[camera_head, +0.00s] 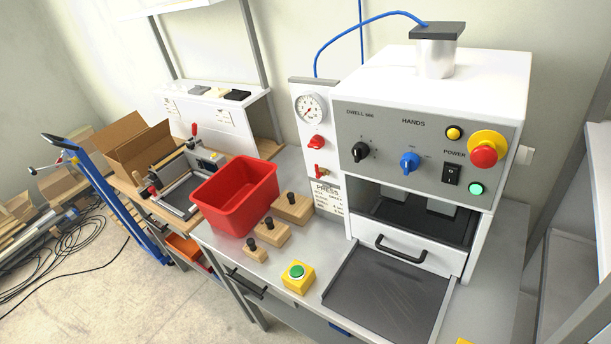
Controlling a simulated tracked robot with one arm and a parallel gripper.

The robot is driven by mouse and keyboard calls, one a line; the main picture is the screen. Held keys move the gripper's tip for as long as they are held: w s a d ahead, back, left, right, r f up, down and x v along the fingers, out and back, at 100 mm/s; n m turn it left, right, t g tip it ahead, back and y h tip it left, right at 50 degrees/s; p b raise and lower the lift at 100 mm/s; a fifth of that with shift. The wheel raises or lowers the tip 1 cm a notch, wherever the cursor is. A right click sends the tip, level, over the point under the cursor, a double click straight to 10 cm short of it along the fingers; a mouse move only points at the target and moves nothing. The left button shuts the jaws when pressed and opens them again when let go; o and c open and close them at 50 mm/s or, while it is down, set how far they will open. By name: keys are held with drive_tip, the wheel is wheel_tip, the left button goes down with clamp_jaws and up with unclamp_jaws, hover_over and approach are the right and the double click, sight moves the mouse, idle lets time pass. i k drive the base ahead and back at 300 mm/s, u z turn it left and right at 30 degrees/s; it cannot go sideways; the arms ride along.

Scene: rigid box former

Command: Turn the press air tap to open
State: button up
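A white side panel (303,125) stands at the left of the press box (435,75). It carries a round pressure gauge (312,107), a red knob (317,142) below it, and a small tap with a red handle and brass-coloured body (320,171) lower down. A label reading "PRESS" (326,193) is under this tap, so it looks like the press air tap. The tap is small here, and I cannot tell its exact handle angle. My gripper is not in view, and nothing touches the tap.
The press front has black and blue knobs, a power switch (451,174) and a red stop button (485,154). In front are a red bin (235,197), several wooden blocks with black knobs (267,232), a yellow box with a green button (297,277) and a dark plate (390,290).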

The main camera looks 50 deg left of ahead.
sight(319, 174)
drive_tip(key=u, duration=0.05)
drive_tip(key=k, duration=1.15)
drive_tip(key=u, duration=0.45)
drive_tip(key=i, duration=1)
drive_tip(key=z, duration=0.05)
